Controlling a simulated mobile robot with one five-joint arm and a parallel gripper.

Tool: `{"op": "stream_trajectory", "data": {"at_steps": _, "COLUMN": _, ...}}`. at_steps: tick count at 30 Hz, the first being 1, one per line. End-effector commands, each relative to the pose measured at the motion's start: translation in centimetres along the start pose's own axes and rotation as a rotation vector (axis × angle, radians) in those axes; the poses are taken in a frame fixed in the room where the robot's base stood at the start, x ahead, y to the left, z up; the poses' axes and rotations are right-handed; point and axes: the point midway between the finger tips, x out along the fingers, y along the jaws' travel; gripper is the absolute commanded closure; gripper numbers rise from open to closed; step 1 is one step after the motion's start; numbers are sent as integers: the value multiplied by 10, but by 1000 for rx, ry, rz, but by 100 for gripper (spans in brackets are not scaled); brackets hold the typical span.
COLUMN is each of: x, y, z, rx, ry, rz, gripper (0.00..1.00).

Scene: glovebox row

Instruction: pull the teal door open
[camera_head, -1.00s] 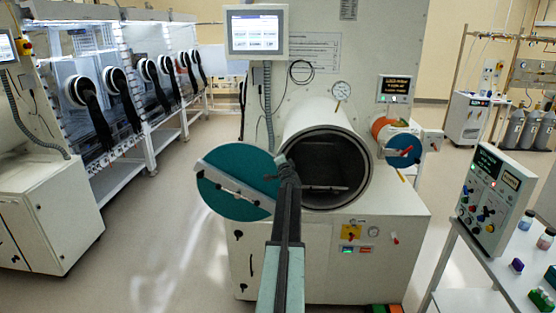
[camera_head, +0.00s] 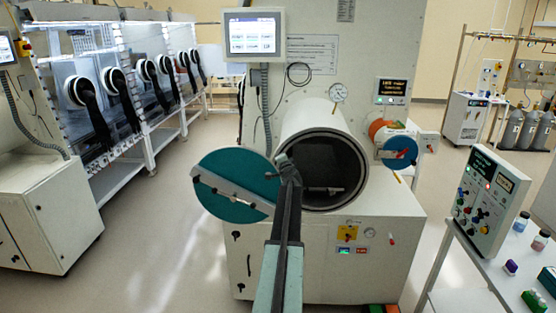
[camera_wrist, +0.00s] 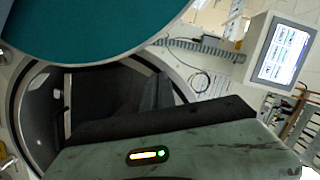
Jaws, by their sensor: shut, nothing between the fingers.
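The teal door (camera_head: 232,169) is a round disc with a pale bar across it. In the head view it stands swung open to the left of the round chamber mouth (camera_head: 322,165), whose dark inside is in plain sight. The door also fills the top left of the wrist view (camera_wrist: 90,25). My gripper (camera_head: 284,160) is shut and empty, between the door's right edge and the chamber mouth. I cannot tell whether it touches the door. My arm hides part of the mouth's left rim.
A smaller blue round door (camera_head: 399,151) is right of the chamber. A screen (camera_head: 254,34) is above left. A control box (camera_head: 490,186) stands on a cart at the right. Glove boxes (camera_head: 100,85) line the left. The floor (camera_head: 150,235) at left is clear.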

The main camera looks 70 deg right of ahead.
Motion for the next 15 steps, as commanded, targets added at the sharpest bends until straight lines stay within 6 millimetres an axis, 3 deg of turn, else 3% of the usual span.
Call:
{"op": "stream_trajectory", "data": {"at_steps": 1, "x": -7, "y": -8, "z": -6, "rx": 1, "ry": -2, "rz": -1, "gripper": 100}}
{"op": "stream_trajectory", "data": {"at_steps": 9, "x": -83, "y": -8, "z": -2, "rx": 1, "ry": -2, "rz": -1, "gripper": 100}}
{"op": "stream_trajectory", "data": {"at_steps": 15, "x": -101, "y": -8, "z": 0, "rx": -1, "ry": -4, "rz": -2, "gripper": 100}}
